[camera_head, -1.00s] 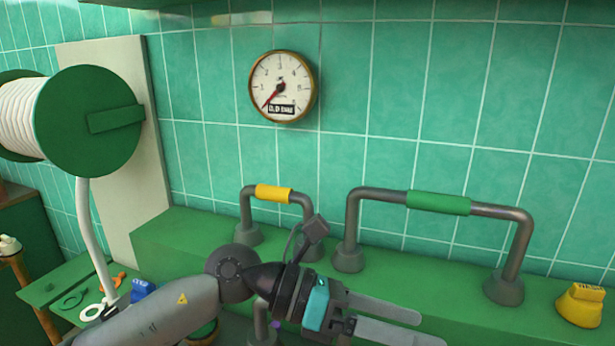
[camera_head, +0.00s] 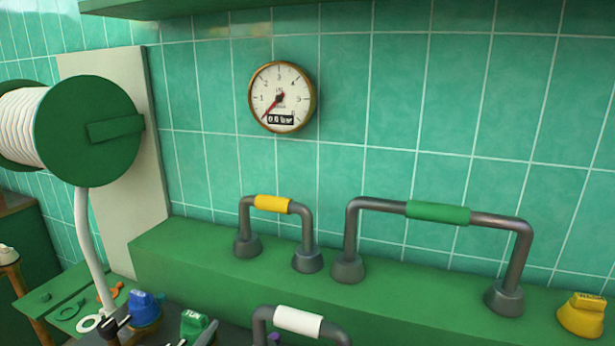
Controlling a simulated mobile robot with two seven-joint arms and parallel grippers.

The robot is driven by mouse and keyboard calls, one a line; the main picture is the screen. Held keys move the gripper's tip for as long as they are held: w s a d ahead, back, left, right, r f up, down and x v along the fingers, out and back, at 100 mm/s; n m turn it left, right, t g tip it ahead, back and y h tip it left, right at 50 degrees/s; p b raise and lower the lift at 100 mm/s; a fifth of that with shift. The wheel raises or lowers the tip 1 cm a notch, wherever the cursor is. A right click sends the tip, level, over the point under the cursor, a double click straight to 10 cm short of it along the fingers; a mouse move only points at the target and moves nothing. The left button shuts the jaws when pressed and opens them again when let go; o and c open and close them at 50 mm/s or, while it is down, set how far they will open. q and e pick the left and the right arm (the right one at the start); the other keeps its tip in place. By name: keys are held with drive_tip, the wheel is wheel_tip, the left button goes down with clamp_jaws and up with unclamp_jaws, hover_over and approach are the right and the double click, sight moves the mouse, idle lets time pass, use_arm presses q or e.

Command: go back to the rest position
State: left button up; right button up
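Neither of my grippers shows in the head view now, and no part of my arms is clearly visible. The handles stand free on the green ledge (camera_head: 400,285): a small one with a yellow sleeve (camera_head: 272,203) and a larger one with a green sleeve (camera_head: 438,213). Nothing is touching either handle.
A round gauge (camera_head: 281,97) hangs on the tiled wall, its needle at the low end. A green hose reel (camera_head: 90,130) is at left. A white-sleeved handle (camera_head: 298,320), blue knob (camera_head: 145,307), green knob (camera_head: 195,325) and yellow knob (camera_head: 582,315) are lower down.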

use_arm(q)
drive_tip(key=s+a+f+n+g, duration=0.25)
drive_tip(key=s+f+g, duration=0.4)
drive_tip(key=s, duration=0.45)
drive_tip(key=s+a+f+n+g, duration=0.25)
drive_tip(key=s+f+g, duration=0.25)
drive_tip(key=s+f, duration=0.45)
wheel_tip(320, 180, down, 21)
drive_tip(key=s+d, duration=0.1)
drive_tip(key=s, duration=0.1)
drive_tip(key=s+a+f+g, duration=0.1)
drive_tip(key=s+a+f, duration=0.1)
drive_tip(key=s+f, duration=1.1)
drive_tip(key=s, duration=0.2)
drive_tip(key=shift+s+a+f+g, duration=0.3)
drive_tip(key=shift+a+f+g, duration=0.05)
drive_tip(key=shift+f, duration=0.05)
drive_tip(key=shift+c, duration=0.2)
